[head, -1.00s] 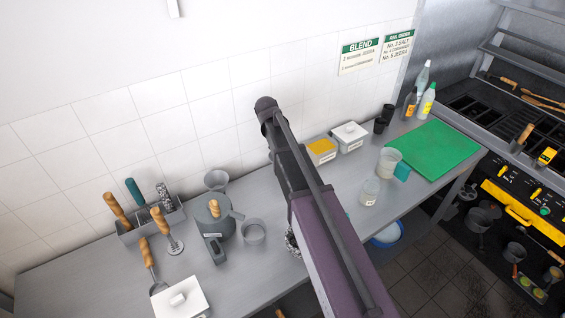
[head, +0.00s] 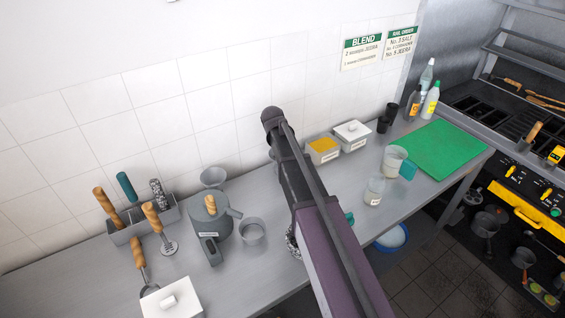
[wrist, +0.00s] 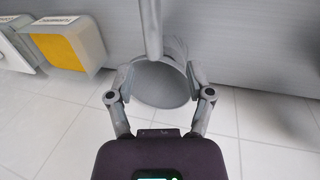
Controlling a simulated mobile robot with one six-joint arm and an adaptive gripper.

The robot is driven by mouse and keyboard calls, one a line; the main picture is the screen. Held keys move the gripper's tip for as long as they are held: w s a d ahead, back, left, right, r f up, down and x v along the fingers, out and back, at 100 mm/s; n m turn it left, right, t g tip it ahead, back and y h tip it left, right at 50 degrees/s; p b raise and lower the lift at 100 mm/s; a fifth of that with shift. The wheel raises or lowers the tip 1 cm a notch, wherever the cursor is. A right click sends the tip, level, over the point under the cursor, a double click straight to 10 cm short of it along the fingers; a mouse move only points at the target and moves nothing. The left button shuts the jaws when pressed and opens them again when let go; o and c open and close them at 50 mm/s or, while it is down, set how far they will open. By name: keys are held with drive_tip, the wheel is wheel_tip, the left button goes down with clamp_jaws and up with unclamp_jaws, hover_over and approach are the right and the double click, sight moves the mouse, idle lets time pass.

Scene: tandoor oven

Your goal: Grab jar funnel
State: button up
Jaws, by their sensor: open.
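In the wrist view my gripper (wrist: 159,72) is open, its fingers on either side of a grey round-mouthed vessel (wrist: 165,88). A thin grey rod crosses the vessel's upper edge. I cannot tell whether the fingers touch it, or whether it is the jar funnel. In the head view my arm hides the gripper, and only a sliver of a grey rounded thing (head: 272,154) shows beside the arm.
A yellow-topped box (head: 322,151), a white box (head: 352,135), a jar (head: 375,190) and a green board (head: 437,150) are right. The tiled wall is close behind.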

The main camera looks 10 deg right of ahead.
drive_tip(key=shift+f, duration=0.2)
idle(0.3)
drive_tip(key=b+x, duration=0.3)
drive_tip(key=shift+w+d+f, duration=0.15)
drive_tip(key=shift+w+d, duration=0.15)
drive_tip(key=shift+b+x, duration=0.85)
drive_tip(key=shift+b, duration=0.1)
clamp_jaws()
